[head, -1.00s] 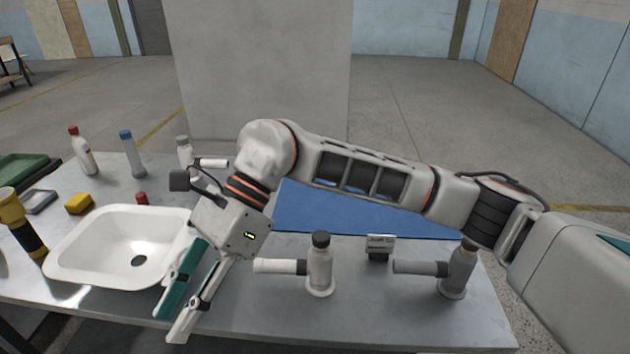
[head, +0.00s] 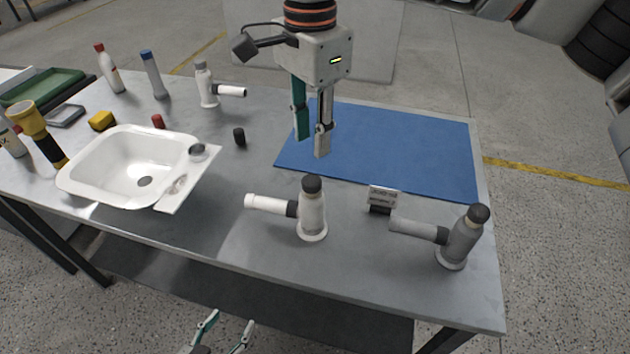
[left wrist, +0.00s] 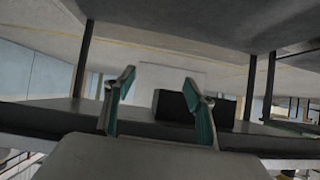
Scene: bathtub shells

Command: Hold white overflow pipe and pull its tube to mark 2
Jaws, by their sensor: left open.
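A white overflow pipe (head: 312,216) stands upright near the table's front edge, with a dark cap. Its white tube (head: 264,203) points left from a dark collar; no marks are readable. My right gripper (head: 312,147) hangs fingers down over the blue mat's left part, behind the pipe, open and empty. My left gripper (head: 222,335) is low at the bottom of the head view, in front of the table, open and empty. Its two fingers (left wrist: 160,105) stand apart in the left wrist view, with the table edge beyond.
A grey pipe (head: 460,240) stands right of the white one, with a small sign (head: 384,196) between. Another white pipe (head: 206,88) with a grey cap stands at the back. The white basin (head: 85,190) is left. The blue mat (head: 410,150) is otherwise bare.

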